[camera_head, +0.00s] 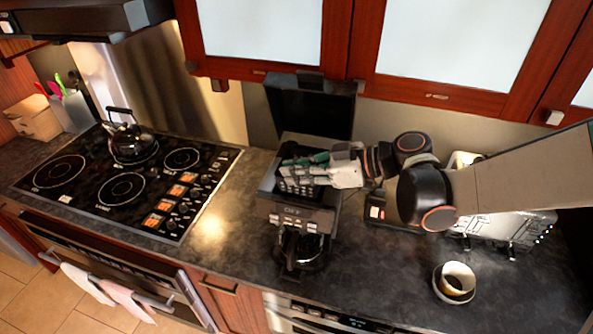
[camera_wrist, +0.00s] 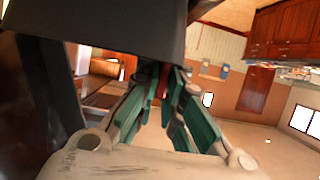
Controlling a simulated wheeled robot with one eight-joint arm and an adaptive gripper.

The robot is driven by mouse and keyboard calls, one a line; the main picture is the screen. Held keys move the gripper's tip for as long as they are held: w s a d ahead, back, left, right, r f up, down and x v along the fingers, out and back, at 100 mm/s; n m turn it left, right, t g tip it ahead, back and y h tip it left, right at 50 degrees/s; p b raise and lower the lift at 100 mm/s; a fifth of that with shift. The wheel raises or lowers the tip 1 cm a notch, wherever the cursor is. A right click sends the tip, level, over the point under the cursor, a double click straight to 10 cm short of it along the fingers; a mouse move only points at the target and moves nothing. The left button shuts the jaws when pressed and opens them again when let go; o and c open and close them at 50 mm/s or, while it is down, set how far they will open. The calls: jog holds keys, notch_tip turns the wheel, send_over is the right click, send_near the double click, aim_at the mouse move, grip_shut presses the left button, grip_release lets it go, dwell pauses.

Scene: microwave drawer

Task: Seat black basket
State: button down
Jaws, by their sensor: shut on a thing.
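The black basket (camera_head: 297,181) is at the open top of the coffee machine (camera_head: 290,214). It looks roughly level, but I cannot tell whether it rests in the opening or hangs just above it. The machine's lid (camera_head: 312,110) stands up behind. My gripper (camera_head: 318,160) reaches in from the right and is shut on the basket's upper edge. In the wrist view the green fingers (camera_wrist: 164,85) converge beside a large dark surface (camera_wrist: 110,25), which I cannot identify for certain. The fingertips' contact is partly hidden.
A glass carafe (camera_head: 301,250) sits in the machine's lower part. A stove with a kettle (camera_head: 130,140) is at left. A dish rack (camera_head: 505,225) and a cup on a saucer (camera_head: 456,280) are at right. Cabinets (camera_head: 450,50) hang above.

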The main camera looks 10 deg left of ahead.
jog(key=shift+f+b, duration=1.75)
jog(key=shift+f, duration=0.3)
jog(key=c, duration=1.6)
grip_release()
jog(key=shift+c, duration=0.2)
jog(key=v, duration=1.2)
jog(key=s+d+f+m+t+h+b, duration=0.3)
jog(key=s+d+f+m+h+b, duration=0.3)
jog(key=d+f+m+b, duration=0.2)
jog(key=s+d+f+m+t+h+b, duration=0.3)
jog(key=s+d+f+m+h+b, duration=0.4)
jog(key=d, duration=0.5)
notch_tip(320, 180, down, 3)
jog(key=shift+s+m+h+b, duration=0.25)
jog(key=shift+m+h+b, duration=0.1)
jog(key=shift+m, duration=0.85)
